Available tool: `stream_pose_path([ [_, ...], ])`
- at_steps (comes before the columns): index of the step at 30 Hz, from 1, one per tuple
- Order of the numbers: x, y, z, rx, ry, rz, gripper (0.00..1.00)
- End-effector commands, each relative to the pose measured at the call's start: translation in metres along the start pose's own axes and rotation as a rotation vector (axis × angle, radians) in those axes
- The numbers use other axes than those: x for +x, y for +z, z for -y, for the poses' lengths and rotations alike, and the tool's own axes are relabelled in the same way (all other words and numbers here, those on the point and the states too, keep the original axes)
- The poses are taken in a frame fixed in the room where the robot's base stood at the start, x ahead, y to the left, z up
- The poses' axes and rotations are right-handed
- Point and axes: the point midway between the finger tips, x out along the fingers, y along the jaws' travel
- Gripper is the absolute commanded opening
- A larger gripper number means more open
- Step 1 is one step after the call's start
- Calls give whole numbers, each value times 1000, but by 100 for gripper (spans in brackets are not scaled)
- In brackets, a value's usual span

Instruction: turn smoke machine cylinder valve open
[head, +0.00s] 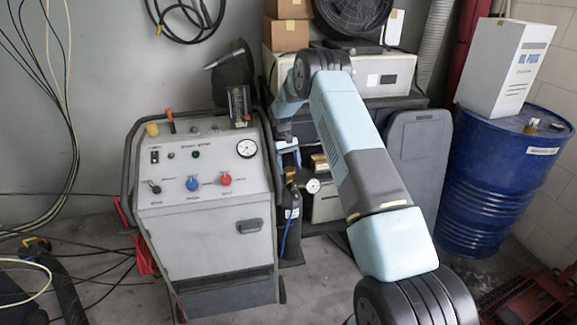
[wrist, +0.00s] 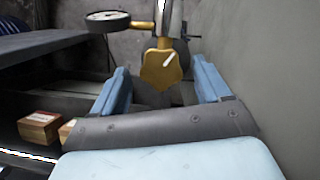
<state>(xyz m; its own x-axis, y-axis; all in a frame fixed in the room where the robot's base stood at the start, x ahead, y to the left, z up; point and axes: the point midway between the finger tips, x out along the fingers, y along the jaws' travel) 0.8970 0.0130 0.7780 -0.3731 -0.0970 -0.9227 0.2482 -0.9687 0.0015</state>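The smoke machine (head: 205,225) is a grey wheeled cabinet at left centre in the head view. A dark cylinder (head: 291,215) with a pale label stands against its right side, with a round pressure gauge (head: 313,186) near its top. In the wrist view the brass valve knob (wrist: 160,68) faces me, with a white mark on it, and the gauge (wrist: 107,17) is at its upper left. My gripper (wrist: 163,80) is open, its two blue fingers on either side of the knob with gaps; contact is not visible. In the head view my arm partly hides the gripper (head: 285,140).
A blue drum (head: 490,185) with a white box (head: 505,65) on top stands at right. The cabinet's handle rail (head: 127,170) and cables are at left. In the wrist view a grey wall-like surface (wrist: 270,70) is close at right and small boxes (wrist: 40,125) lie lower left.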

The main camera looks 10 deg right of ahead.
Motion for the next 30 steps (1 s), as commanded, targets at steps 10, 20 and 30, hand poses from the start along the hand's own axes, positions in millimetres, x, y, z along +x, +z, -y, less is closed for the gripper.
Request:
stream_pose_path([
  [10, -5, -1, 1, -1, -1, -3, 80],
  [20, -50, -2, 1, -1, 0, -4, 80],
  [30, -74, -2, 0, -1, 0, 0, 80],
])
